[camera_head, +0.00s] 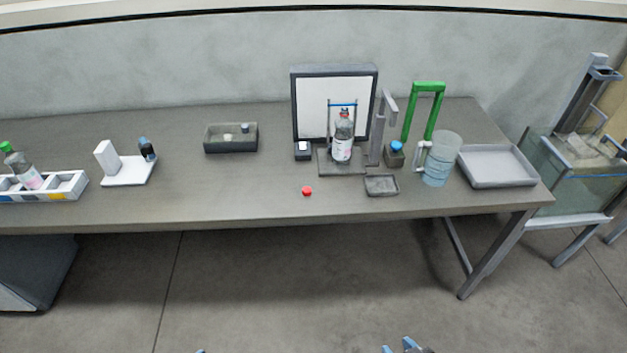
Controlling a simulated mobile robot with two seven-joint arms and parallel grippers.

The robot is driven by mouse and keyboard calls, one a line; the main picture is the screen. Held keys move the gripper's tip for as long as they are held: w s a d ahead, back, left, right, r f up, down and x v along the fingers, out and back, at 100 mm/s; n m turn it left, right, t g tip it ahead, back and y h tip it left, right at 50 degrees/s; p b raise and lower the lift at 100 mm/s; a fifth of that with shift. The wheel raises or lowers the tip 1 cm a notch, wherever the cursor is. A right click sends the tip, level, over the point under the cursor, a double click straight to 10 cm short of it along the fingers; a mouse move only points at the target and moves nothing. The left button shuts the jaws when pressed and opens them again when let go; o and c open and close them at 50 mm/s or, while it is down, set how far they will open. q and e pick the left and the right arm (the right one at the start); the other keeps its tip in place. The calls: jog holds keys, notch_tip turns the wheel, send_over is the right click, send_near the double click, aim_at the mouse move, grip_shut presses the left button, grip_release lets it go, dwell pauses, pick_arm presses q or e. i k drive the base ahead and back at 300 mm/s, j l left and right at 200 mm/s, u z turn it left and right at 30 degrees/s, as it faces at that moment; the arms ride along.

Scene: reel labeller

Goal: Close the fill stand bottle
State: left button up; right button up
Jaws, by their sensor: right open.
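The fill stand bottle (342,148), clear with a pale label, stands upright on the dark fill stand base (327,168) in front of a white panel. A small red part shows at its top under a blue bar; I cannot tell whether it belongs to the bottle. A loose red cap (307,190) lies on the table in front of the stand. My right gripper (404,346) shows at the bottom edge, open and empty, well short of the table. Only a sliver of my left gripper (200,351) shows at the bottom edge; its jaws are hidden.
A small dark tray (382,192), a blue-capped jar (395,155), a clear jug (441,165) and a green frame (428,86) stand right of the bottle. A grey tray (497,181) lies at the right end. The table front around the red cap is clear.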

aim_at(342, 135)
jog(key=i+j+z, duration=0.15)
jog(key=j, duration=0.2)
jog(key=i+j+z, duration=0.1)
jog(key=j, duration=0.25)
jog(key=i+j+z, duration=0.15)
jog(key=j, duration=0.25)
jog(key=i+j+z, duration=0.15)
jog(key=j, duration=0.25)
jog(key=i+j+z, duration=0.1)
jog(key=j, duration=0.3)
jog(key=i, duration=0.05)
